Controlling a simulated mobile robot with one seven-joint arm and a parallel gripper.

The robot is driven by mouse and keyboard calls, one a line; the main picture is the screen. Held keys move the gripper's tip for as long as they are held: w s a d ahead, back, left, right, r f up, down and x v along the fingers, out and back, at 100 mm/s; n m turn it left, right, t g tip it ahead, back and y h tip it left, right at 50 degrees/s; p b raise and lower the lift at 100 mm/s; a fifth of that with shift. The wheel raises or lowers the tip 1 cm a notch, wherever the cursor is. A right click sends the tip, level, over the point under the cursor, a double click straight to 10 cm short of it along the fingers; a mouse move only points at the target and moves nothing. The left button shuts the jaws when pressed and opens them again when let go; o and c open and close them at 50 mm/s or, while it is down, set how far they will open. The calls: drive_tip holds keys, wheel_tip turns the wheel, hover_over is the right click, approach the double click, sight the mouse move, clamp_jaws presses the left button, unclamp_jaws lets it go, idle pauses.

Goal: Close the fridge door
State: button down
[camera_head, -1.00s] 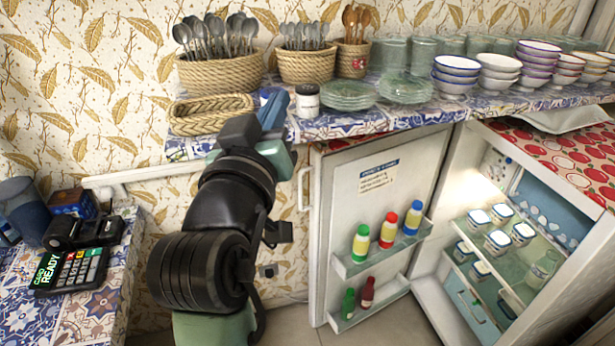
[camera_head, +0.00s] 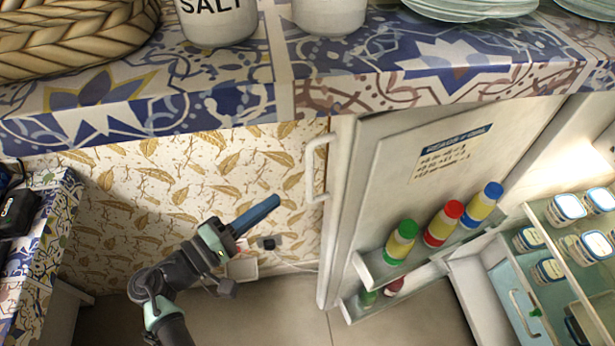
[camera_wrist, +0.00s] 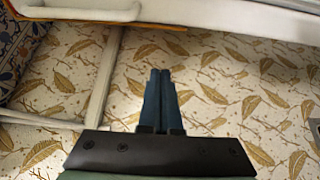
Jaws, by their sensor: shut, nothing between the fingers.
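The fridge door (camera_head: 375,180) stands wide open in the head view, its inner side with bottle shelves facing me. Its white handle (camera_head: 314,168) is on the door's left edge. The open fridge interior (camera_head: 500,285) with shelves shows at the right. My gripper (camera_head: 276,200) is shut and empty, left of the door and a little below the handle, apart from both. In the wrist view my gripper's blue fingers (camera_wrist: 160,75) are together, in front of the leaf-patterned wall.
A tiled counter (camera_head: 365,72) runs above the door and my gripper. Bottles with red, green and blue caps (camera_head: 443,222) stand in the door shelf. Jars (camera_head: 566,210) stand inside the fridge. A lower tiled counter (camera_head: 45,240) is at the left. Floor (camera_head: 270,315) is free before the door.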

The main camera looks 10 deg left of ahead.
drive_tip(key=w+d, duration=0.4)
drive_tip(key=d, duration=0.4)
drive_tip(key=shift+d, duration=0.2)
drive_tip(key=shift+s, duration=0.1)
idle(0.3)
